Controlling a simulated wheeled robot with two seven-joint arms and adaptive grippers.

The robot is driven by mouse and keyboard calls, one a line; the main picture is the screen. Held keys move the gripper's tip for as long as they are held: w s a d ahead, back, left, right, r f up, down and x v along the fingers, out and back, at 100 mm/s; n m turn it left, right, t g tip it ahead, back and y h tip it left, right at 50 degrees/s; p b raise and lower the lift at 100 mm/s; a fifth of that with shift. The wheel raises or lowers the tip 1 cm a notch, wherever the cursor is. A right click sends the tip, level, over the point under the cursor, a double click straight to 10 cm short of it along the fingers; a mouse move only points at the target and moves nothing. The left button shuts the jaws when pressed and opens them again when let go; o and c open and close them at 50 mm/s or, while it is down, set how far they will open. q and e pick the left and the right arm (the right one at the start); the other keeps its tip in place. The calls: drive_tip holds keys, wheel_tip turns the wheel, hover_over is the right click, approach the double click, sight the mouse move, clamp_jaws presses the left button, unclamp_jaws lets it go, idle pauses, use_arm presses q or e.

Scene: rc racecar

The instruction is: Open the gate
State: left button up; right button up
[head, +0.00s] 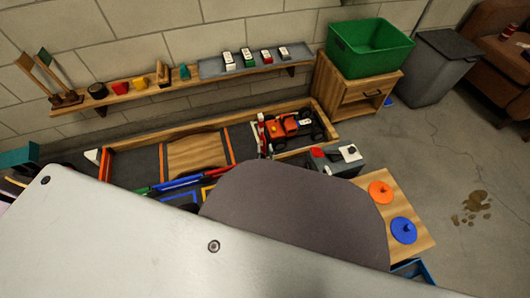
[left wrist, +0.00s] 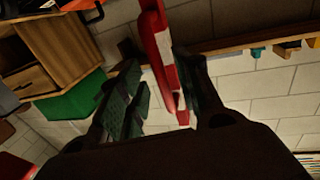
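A red and white gate bar (head: 261,135) shows in the head view, just left of an orange and black toy racecar (head: 293,127) on the track. In the left wrist view a red and white bar (left wrist: 164,55) runs down the middle of the picture, between the fingers in the picture. My left gripper (left wrist: 163,95) is open, with its dark ribbed fingers spread apart. I cannot tell whether a finger touches the bar. My own arm covers the front of the head view and hides the left fingertips there. My right gripper is in neither view.
A wooden ramp (head: 197,153) lies left of the car. A grey box (head: 337,158) with a red part stands to the right. A wooden board (head: 410,208) holds an orange disc and a blue disc. A shelf (head: 130,98) runs along the wall. A green bin (head: 368,50) sits on a cabinet.

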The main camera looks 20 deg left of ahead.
use_arm(q)
drive_tip(key=shift+r, duration=0.25)
wheel_tip(320, 180, up, 10)
drive_tip(key=shift+f, duration=0.25)
idle(1.3)
idle(0.5)
drive_tip(key=shift+s, duration=0.15)
